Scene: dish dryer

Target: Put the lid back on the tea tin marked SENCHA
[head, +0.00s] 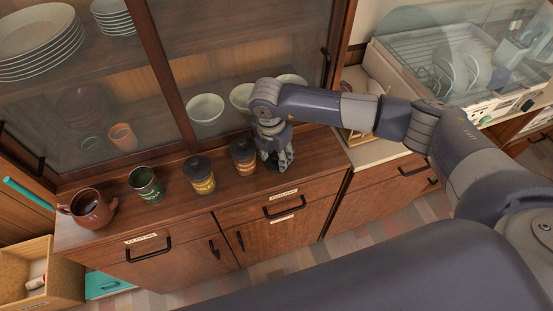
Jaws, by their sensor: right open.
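Three tea tins stand upright in a row on the wooden counter. The green tin (146,188) has a dark, open-looking top with no lid on it. The yellow tin (202,182) and the orange-brown tin (244,161) both wear dark lids. Their markings are too small to read, so I cannot tell which says SENCHA. My right gripper (279,163) is open and points down at the counter, just right of the orange-brown tin. I see no loose lid; the counter under the gripper is partly hidden. My left gripper is not in view.
A glass-fronted cabinet with plates (40,42) and bowls (205,109) rises behind the tins. A dish dryer (455,65) stands at the right. The counter's front strip is clear.

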